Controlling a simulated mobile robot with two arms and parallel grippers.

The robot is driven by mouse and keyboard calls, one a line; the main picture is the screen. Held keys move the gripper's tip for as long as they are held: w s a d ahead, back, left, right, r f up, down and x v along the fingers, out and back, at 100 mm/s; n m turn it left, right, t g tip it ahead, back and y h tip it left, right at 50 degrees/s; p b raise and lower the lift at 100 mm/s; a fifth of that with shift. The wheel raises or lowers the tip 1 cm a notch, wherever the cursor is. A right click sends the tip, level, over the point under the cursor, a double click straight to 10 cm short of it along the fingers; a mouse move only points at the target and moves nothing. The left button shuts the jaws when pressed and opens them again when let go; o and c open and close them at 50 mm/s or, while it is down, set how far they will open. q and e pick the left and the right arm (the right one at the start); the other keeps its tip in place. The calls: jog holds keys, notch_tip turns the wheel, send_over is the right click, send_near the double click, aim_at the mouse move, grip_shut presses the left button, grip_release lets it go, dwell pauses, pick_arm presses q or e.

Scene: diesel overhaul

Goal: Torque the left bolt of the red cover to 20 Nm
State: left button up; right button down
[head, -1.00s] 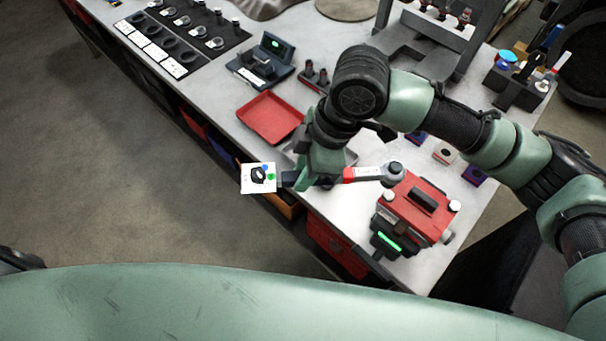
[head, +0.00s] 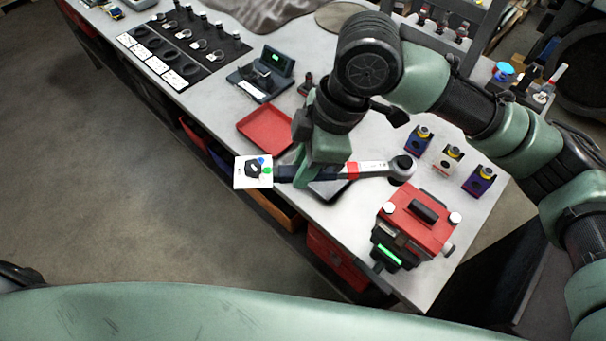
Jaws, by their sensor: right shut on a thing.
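The red cover (head: 422,221) sits on a dark block with a green lit strip, near the table's front right corner. Its left bolt (head: 390,208) has a pale head and is uncovered; the right bolt (head: 454,218) stands on the other side of the black handle. My right gripper (head: 318,174) is shut on the torque wrench (head: 374,169), left of the cover. The wrench's round head (head: 403,166) appears just beyond the cover, apart from the left bolt. A white card (head: 253,171) with a dark picture shows at the handle end. My left gripper is out of view.
A red tray (head: 266,128) lies left of my right arm. Several small coloured blocks (head: 447,158) stand behind the cover. A dark device (head: 262,76) and a black parts mat (head: 190,45) lie farther back.

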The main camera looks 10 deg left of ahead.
jog(key=shift+r, duration=0.6)
jog(key=s+d, duration=0.1)
jog(key=s, duration=0.6)
